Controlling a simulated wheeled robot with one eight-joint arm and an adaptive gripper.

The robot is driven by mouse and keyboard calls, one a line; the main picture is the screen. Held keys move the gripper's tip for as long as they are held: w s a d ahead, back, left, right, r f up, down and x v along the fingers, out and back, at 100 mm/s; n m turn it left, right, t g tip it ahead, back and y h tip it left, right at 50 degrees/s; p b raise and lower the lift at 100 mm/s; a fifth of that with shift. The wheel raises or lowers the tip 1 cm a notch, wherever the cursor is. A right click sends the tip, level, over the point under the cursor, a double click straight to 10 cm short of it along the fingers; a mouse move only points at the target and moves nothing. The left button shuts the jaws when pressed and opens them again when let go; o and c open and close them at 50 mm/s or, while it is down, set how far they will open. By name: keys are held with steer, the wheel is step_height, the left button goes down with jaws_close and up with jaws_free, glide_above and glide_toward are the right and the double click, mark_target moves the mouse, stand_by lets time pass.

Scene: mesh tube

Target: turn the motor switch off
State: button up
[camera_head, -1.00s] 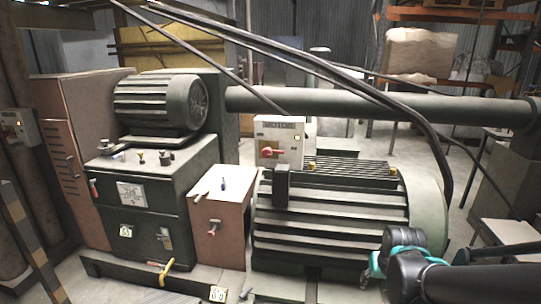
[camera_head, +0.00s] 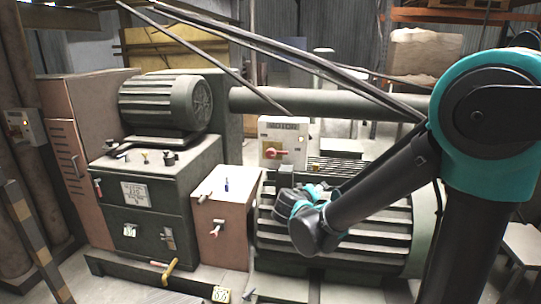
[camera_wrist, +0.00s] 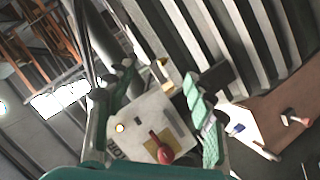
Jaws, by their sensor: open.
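The motor switch box (camera_head: 298,130) is a pale box with lettering along its top, mounted above the big ribbed motor. Its red rotary handle (camera_head: 277,153) sits on the front face and lies roughly level. In the wrist view the box (camera_wrist: 140,112) appears tilted between my fingers, with the red handle (camera_wrist: 163,153) on a yellow plate at the lower middle. My gripper (camera_wrist: 158,78) is open, its two green-padded fingers spread and holding nothing. In the head view my gripper is in front of the motor, below the box; its fingertips are hard to make out.
The big ribbed motor (camera_head: 370,240) lies below my forearm. A reddish box (camera_head: 228,218) with levers stands left of it. Slanting dark pipes (camera_head: 345,75) and a thick horizontal pipe (camera_head: 335,103) run above and behind the switch box.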

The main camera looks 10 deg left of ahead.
mark_target(270, 155)
steer(key=s+a+r+n+t+y, duration=0.1)
steer(key=a+r+n+t+y, duration=0.15)
steer(key=a, duration=0.65)
steer(key=s+a+r+n+t+y, duration=0.15)
steer(key=a+r, duration=0.25)
steer(key=a, duration=0.5)
steer(key=shift+m+t, duration=0.3)
steer(key=shift+t, duration=0.1)
steer(key=w, duration=1.7)
steer(key=shift+w+a+r, duration=0.1)
steer(key=shift+w+a, duration=0.05)
steer(key=shift+w, duration=0.2)
steer(key=c, duration=1.2)
